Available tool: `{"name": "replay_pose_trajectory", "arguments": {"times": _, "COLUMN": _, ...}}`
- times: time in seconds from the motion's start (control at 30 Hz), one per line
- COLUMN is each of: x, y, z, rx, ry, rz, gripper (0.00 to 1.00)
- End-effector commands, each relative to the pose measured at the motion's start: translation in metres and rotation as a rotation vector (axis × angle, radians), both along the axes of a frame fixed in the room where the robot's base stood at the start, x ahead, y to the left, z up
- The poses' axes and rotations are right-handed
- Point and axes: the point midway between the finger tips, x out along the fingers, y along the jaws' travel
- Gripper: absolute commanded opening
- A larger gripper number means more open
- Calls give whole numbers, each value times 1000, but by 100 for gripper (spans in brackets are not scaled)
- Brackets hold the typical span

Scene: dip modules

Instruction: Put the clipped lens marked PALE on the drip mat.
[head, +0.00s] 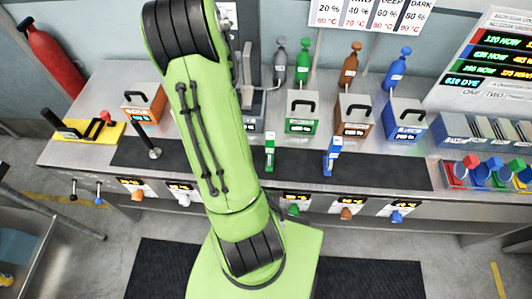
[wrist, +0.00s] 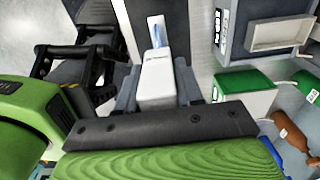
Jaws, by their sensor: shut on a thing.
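My gripper (wrist: 157,88) is shut on a white clip (wrist: 157,75) in the wrist view, with one dark finger on each side. A pale bluish lens (wrist: 156,32) in a white frame extends from the clip's far end. No readable PALE mark shows on it. In the head view my arm hides the gripper and this lens. The drip mat appears to be the long dark strip (head: 395,172) on the steel counter. A green clipped lens (head: 270,152) and a blue clipped lens (head: 332,156) stand upright on it.
Green (head: 301,112), brown (head: 354,115) and blue (head: 405,120) lidded tanks stand behind the strip, with bottles behind them. An orange tank (head: 144,103) and a yellow tray (head: 88,131) are at left. A colored rack (head: 487,172) is at right. The strip's right part is clear.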

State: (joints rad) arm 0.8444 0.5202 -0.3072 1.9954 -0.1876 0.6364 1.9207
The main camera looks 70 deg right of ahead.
Motion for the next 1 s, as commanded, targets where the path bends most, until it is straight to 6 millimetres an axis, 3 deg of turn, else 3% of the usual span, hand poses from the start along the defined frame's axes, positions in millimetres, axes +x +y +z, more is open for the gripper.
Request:
{"name": "replay_pose_trajectory", "arguments": {"times": 0.2, "x": -1, "y": 1, "z": -48, "rx": 7, "ry": 6, "rz": -1, "gripper": 0}}
{"name": "replay_pose_trajectory", "arguments": {"times": 0.5, "x": 0, "y": 1, "z": -97, "rx": 5, "ry": 2, "rz": 1, "gripper": 0}}
{"name": "replay_pose_trajectory", "arguments": {"times": 0.9, "x": 0, "y": 0, "z": -105, "rx": 1, "ry": 0, "rz": 0, "gripper": 0}}
{"name": "replay_pose_trajectory", "arguments": {"times": 0.93, "x": 0, "y": 0, "z": -104, "rx": 2, "ry": 0, "rz": 0, "gripper": 39}}
{"name": "replay_pose_trajectory", "arguments": {"times": 1.0, "x": 0, "y": 0, "z": -103, "rx": 2, "ry": 0, "rz": 0, "gripper": 50}}
